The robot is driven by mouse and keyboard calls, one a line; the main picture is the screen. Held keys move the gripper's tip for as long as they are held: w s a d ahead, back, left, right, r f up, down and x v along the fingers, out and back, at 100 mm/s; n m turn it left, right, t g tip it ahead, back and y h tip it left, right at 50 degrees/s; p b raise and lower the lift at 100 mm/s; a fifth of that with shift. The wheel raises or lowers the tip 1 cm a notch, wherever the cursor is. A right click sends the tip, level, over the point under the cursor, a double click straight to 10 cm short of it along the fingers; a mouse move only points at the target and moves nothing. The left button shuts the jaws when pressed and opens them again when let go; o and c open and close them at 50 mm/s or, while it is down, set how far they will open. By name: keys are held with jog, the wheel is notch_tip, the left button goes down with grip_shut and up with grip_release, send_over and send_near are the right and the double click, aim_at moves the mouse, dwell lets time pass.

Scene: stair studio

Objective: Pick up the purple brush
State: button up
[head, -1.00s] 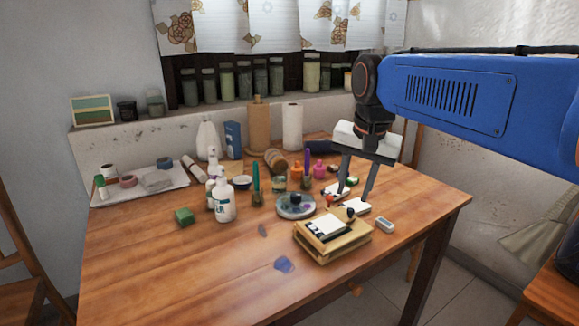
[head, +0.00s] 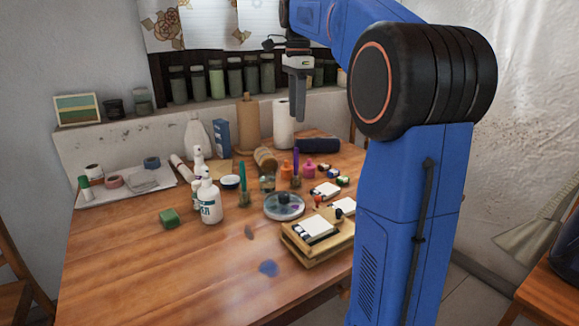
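The purple brush (head: 296,161) stands upright toward the back of the wooden table, its lower end in a small dark holder (head: 296,181). My gripper (head: 299,118) hangs above and behind it in the picture, pointing down, apart from the brush. I see the gripper edge-on with one finger covering the other, so its opening is hidden. Nothing shows between the fingers.
An orange pot (head: 286,171) and a pink bottle (head: 309,171) flank the brush closely. A green brush (head: 242,178), a glass jar (head: 267,183) and a round palette (head: 284,206) stand nearby. A paper roll (head: 283,124) stands behind. The table's front left is mostly clear.

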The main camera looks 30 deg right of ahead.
aim_at(296, 173)
notch_tip(296, 173, down, 17)
jog(key=shift+s+a, duration=0.1)
jog(key=shift+s, duration=0.05)
dwell(0.6)
grip_shut()
